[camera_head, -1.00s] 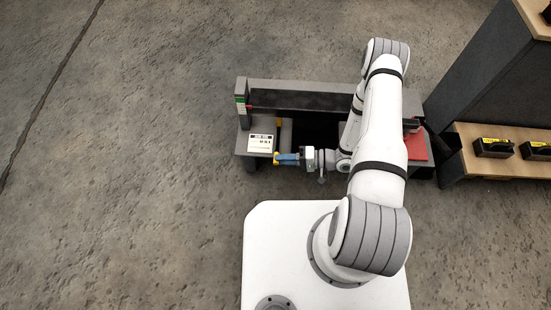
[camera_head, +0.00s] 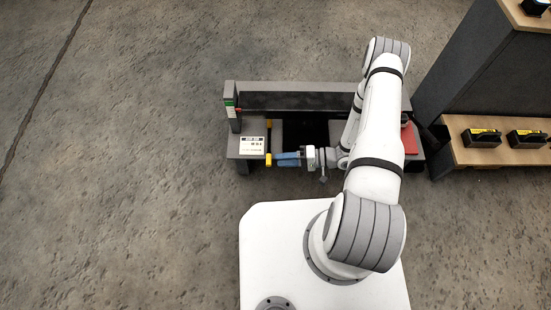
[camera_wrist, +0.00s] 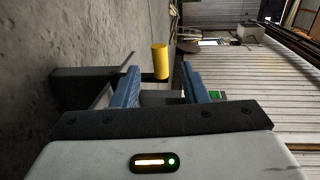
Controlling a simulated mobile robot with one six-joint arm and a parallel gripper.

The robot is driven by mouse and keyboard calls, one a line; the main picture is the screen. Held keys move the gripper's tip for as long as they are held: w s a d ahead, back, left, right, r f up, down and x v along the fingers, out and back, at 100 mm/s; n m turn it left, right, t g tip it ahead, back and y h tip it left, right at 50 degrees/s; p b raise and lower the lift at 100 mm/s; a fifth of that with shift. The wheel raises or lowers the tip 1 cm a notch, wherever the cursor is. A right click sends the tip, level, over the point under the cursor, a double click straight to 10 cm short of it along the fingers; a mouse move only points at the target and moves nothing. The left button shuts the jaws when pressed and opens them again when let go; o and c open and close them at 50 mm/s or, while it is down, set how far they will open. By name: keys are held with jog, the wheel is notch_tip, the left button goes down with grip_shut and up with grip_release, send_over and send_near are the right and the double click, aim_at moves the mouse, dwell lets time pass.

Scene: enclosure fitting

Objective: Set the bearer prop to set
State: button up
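A yellow cylindrical handle (camera_wrist: 160,62) stands by a dark bar in the wrist view. It looks like the grip of the bearer prop, but I cannot be sure. Nothing is gripped. The prop's lower part is hidden.
The low grey bench (camera_head: 300,87) has a dark opening in its middle and a green-marked post (camera_head: 230,103) at left. A red panel (camera_head: 409,140) is at right. Shelving (camera_head: 500,156) with black-and-yellow boxes stands beyond. Left floor is clear.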

jog(key=d, duration=0.4)
jog(key=shift+s+d+r, duration=0.1)
jog(key=shift+d+r, duration=0.25)
jog(key=shift+d, duration=0.05)
